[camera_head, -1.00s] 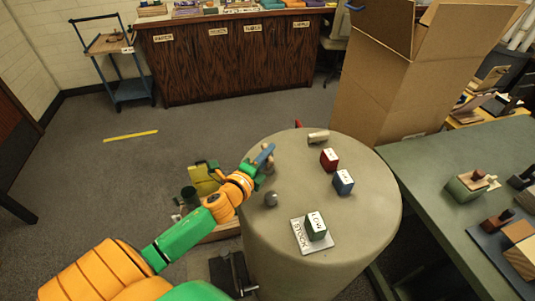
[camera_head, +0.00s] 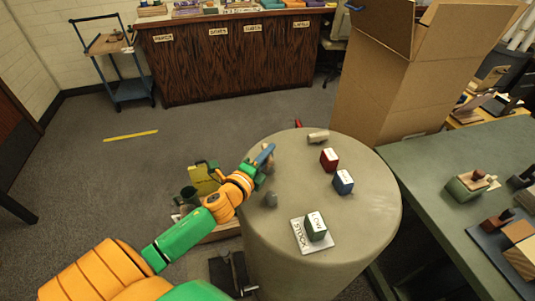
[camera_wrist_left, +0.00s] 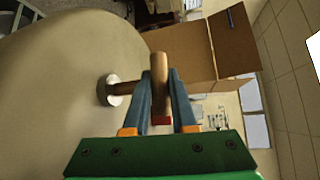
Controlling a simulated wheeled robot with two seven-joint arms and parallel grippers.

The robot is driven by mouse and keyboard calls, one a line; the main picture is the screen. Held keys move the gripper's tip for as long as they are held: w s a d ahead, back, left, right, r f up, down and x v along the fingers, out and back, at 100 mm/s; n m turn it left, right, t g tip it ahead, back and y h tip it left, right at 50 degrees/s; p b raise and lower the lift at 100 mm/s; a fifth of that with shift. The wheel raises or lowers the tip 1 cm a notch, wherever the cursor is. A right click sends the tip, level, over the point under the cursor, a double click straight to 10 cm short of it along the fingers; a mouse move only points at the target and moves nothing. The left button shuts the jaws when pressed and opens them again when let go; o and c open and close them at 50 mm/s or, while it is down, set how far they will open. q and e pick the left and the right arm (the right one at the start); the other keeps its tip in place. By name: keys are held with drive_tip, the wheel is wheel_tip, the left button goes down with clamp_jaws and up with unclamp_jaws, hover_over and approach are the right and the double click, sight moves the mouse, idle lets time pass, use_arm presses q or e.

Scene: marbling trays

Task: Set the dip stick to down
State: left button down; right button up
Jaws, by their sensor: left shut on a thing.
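The dip stick (camera_wrist_left: 160,75) is a brown wooden bar with a red end, joined by a short wooden arm to a pale round base (camera_wrist_left: 109,90) on the drum-like table. My left gripper (camera_wrist_left: 159,82) is shut on the bar, one blue-grey finger on each side of it. In the head view my left gripper (camera_head: 265,155) is at the upper left edge of the round table (camera_head: 350,225); it hides most of the dip stick there. I cannot tell the dip stick's setting. My right gripper is not in view.
A tall cardboard box (camera_head: 385,95) stands behind.

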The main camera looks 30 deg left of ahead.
sight(267, 171)
use_arm(q)
wheel_tip(267, 171, down, 3)
drive_tip(key=b, duration=0.2)
drive_tip(key=shift+b, duration=0.3)
drive_tip(key=c, duration=0.7)
unclamp_jaws()
drive_tip(key=shift+c, duration=0.2)
drive_tip(key=s, duration=0.4)
drive_tip(key=s+r, duration=0.1)
drive_tip(key=s, duration=0.2)
drive_tip(key=shift+d, duration=0.3)
